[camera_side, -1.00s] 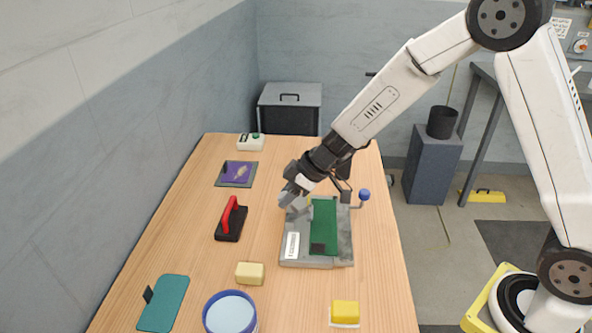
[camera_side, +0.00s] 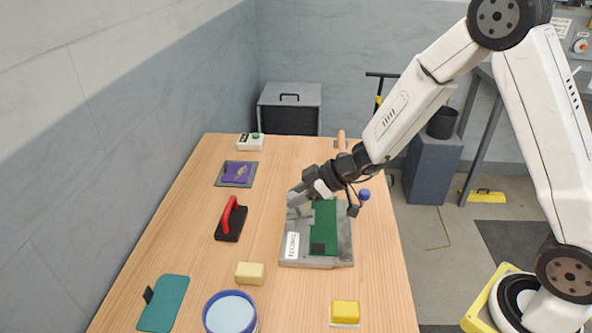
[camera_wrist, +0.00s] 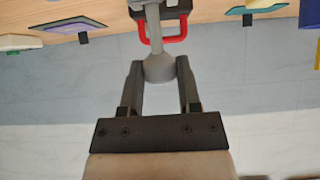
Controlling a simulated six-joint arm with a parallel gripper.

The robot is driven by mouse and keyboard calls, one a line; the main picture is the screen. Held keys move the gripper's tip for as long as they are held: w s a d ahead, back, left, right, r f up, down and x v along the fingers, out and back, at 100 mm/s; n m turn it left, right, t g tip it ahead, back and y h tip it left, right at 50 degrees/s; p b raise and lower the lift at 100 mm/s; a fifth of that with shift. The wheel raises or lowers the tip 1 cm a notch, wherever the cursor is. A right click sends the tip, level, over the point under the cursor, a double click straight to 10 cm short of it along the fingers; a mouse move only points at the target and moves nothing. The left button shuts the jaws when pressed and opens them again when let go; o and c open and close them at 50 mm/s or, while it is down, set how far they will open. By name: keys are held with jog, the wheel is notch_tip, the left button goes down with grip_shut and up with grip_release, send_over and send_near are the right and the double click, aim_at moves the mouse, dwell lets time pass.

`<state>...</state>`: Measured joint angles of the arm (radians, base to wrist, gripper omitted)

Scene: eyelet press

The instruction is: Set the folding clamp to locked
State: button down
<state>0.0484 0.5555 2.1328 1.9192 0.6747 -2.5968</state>
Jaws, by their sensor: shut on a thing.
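The folding clamp is a grey lever ending in a round grey knob (camera_wrist: 158,68). It rises at the far left corner of a grey fixture (camera_side: 344,240) that carries a green board (camera_side: 325,222). My gripper (camera_wrist: 160,78) has its two fingers on either side of the knob and is shut on it. In the side view my gripper (camera_side: 297,196) is at the fixture's far left corner, and it hides most of the lever. I cannot tell the clamp's exact angle there.
A blue-knobbed lever (camera_side: 364,195) stands at the fixture's right. A red-handled black tool (camera_side: 232,220) lies to the left. A cream block (camera_side: 250,273), a blue-rimmed bowl (camera_side: 230,312) and a yellow block (camera_side: 345,311) are in front. The wood between them is clear.

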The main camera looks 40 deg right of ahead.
jog(key=shift+s+d+f+t+y, duration=0.2)
jog(key=shift+s+d+t+y, duration=0.2)
jog(key=shift+t+y, duration=0.2)
jog(key=shift+s+d+f+t+y, duration=0.2)
jog(key=shift+s+d+t+y, duration=0.15)
jog(key=shift+t+y, duration=0.25)
jog(key=shift+c, duration=1.5)
grip_release()
jog(key=v, duration=0.7)
jog(key=shift+s+d, duration=0.3)
jog(key=shift+r, duration=0.1)
